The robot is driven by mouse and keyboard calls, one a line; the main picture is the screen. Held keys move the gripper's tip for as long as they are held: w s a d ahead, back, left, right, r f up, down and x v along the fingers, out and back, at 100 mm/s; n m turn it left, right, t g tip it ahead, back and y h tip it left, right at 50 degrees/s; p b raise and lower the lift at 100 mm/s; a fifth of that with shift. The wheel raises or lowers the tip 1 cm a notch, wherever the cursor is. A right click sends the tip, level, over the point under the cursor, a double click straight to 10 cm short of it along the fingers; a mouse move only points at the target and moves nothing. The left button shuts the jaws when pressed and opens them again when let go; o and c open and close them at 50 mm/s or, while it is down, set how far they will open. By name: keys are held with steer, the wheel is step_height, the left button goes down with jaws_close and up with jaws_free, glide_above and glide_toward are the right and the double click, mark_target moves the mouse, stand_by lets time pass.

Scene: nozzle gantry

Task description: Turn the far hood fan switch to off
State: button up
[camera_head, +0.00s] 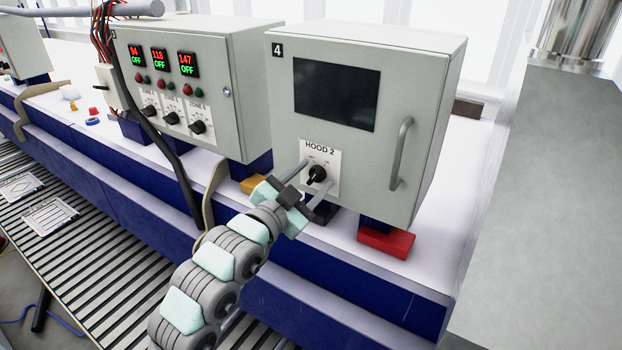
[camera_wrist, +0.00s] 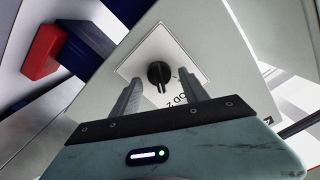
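The hood fan switch (camera_head: 317,174) is a black rotary knob on a white plate (camera_head: 331,154) labelled HOOD 2. The plate is low on the front of a grey cabinet (camera_head: 287,115) marked 4. In the wrist view the knob (camera_wrist: 160,75) sits between and just beyond the two finger tips. My gripper (camera_head: 314,180) is in front of the plate with its fingers apart on either side of the knob. In the wrist view my gripper (camera_wrist: 159,82) is open, with gaps between the fingers and the knob. The knob's exact setting is too small to read.
The cabinet has a dark screen (camera_head: 335,95) and a handle (camera_head: 401,153) at right. A second cabinet (camera_head: 213,105) with red and green displays and several knobs stands to the left. A red block (camera_head: 388,241) lies below the hood cabinet. A grey column (camera_head: 550,200) is at right.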

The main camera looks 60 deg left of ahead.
jaws_close()
stand_by(0.3)
steer(key=shift+n, duration=0.4)
steer(key=n, duration=0.5)
steer(key=shift+s+a+r+n, duration=0.1)
steer(key=shift+r+n, duration=0.05)
steer(key=shift+n, duration=0.15)
steer(key=n+p, duration=0.1)
steer(key=n, duration=0.2)
steer(key=shift+a+n, duration=0.1)
steer(key=shift+n, duration=1.1)
steer(key=shift+f+p, duration=0.2)
steer(key=shift+p, duration=0.1)
steer(key=shift+o, duration=0.3)
jaws_free()
steer(key=shift+s, duration=0.1)
